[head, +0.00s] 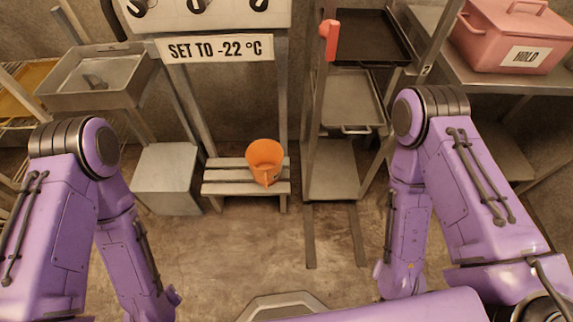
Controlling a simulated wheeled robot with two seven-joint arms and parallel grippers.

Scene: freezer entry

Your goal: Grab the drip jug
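The orange drip jug (265,158) stands on a low grey slatted stool (225,176) near the back wall, a little left of the picture's middle. My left arm comes in at the left and my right arm at the right, both bent downward. Neither gripper can be made out; the arms' lower ends are at the bottom of the picture, well apart from the jug.
A control panel (215,14) with knobs and a sign, "SET TO -22 °C" (215,48), are above the stool. A metal box (167,178) stands left of it, a tray rack (333,185) right. A pink HOLD box (485,35) sits far right. The floor in front is clear.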

